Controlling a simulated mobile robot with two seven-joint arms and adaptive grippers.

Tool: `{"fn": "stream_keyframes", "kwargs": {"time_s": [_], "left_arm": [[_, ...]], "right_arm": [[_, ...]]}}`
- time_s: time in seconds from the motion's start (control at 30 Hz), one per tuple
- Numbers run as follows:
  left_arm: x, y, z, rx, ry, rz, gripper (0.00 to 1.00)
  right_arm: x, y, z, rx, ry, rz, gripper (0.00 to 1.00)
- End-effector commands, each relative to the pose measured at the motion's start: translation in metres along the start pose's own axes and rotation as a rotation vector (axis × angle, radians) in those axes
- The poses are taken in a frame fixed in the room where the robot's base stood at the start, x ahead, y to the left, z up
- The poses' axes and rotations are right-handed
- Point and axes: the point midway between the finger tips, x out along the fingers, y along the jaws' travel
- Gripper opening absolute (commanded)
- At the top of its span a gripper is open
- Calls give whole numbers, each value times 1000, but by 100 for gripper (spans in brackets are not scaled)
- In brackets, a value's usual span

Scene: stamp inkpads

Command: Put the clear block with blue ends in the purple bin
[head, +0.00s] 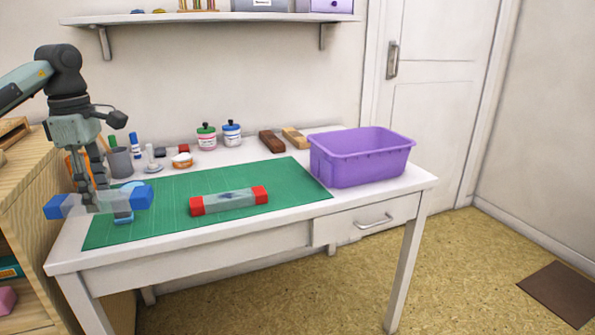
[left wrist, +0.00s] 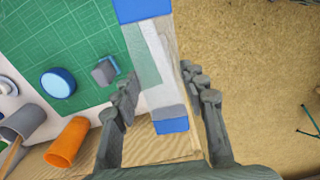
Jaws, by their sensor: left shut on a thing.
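The clear block with blue ends (head: 120,200) is in my left gripper (head: 95,196), above the left end of the table in the head view. In the left wrist view the block (left wrist: 148,50) lies lengthwise between the two fingers of the gripper (left wrist: 165,92), which is shut on it. The fingers hide part of its middle. The purple bin (head: 360,165) stands upright at the right end of the table, well to the right of the gripper. Its inner floor is hidden. My right gripper is not in view.
A clear block with red ends (head: 229,201) lies on the green mat (head: 290,192). Ink jars (head: 206,138), wooden blocks (head: 272,141) and a grey cup (head: 119,162) line the back. A wooden cabinet (head: 28,190) stands left. A wall shelf (head: 210,18) hangs above.

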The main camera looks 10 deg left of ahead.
Motion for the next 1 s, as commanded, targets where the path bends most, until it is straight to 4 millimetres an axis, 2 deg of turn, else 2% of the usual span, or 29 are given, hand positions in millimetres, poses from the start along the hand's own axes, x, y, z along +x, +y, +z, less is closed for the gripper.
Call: {"fn": "stream_keyframes", "kwargs": {"time_s": [0.27, 0.37, 0.5, 0.7, 1.0], "left_arm": [[33, -35, 53, 435, 1, -2, 3], [52, -54, 82, 676, 0, -4, 3], [81, -86, 131, 1078, -2, -3, 3], [114, -120, 185, 1535, -3, 0, 3], [143, -150, 232, 1936, -2, 0, 3]], "right_arm": [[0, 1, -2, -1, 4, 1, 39], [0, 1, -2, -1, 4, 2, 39], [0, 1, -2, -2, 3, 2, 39], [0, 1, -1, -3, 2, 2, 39], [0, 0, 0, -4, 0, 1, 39]]}}
